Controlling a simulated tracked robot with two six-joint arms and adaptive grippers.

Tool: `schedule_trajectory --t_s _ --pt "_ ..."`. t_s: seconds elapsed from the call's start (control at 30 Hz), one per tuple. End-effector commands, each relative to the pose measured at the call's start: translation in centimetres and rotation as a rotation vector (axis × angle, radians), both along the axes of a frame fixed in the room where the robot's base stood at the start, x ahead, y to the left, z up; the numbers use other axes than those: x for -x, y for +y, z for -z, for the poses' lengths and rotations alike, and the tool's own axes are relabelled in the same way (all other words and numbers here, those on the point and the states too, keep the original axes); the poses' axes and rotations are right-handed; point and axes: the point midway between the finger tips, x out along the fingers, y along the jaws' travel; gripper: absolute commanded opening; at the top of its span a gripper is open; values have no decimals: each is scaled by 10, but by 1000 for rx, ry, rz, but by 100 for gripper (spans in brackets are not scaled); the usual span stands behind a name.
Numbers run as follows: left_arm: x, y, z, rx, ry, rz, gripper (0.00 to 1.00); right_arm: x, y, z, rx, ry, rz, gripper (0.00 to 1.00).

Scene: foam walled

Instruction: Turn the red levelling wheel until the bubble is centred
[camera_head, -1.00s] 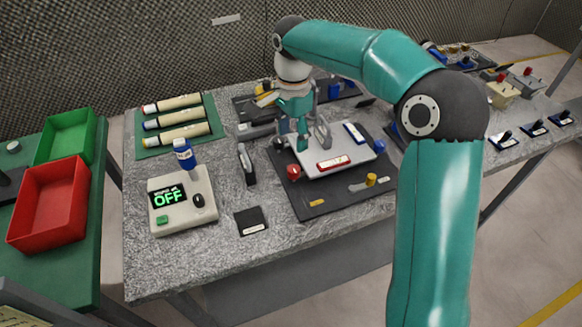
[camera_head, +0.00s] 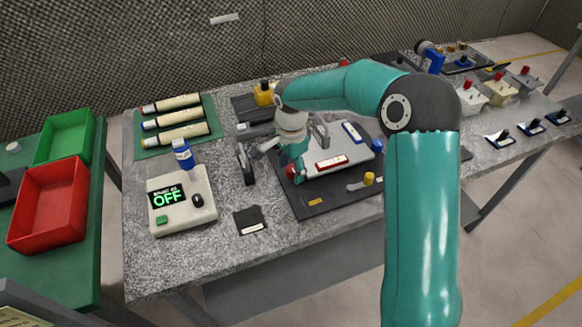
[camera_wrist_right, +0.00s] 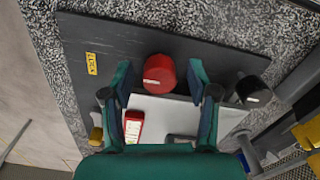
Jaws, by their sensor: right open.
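The red levelling wheel (camera_head: 291,172) is at the near left corner of a pale plate (camera_head: 320,148) on a dark base (camera_head: 330,202). My right gripper (camera_head: 295,164) is over the wheel, pointing down, and partly hides it. In the right wrist view the open fingers (camera_wrist_right: 160,76) stand on either side of the red wheel (camera_wrist_right: 159,74), with gaps visible beside it. A red-framed vial (camera_head: 332,163) lies on the plate and also shows in the wrist view (camera_wrist_right: 133,126). Its bubble is too small to make out. My left gripper is not in view.
A blue vial (camera_head: 353,132), a blue knob (camera_head: 377,145) and a yellow-ended lever (camera_head: 368,179) share the fixture. A black knob (camera_wrist_right: 253,89) stands beside the wheel in the wrist view.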

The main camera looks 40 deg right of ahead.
Motion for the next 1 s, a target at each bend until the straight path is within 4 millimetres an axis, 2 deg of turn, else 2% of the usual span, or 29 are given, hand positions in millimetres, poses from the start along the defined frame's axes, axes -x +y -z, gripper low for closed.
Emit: schedule_trajectory --t_s 0.03,0.37,0.67,1.0 --pt "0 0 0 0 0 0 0 0 0 0 0 0 0 54" --pt "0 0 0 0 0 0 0 0 0 0 0 0 -1 0" --pt "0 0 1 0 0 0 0 0 1 0 -1 -1 -28 0" --pt "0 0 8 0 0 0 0 0 0 0 -1 -3 -208 0"
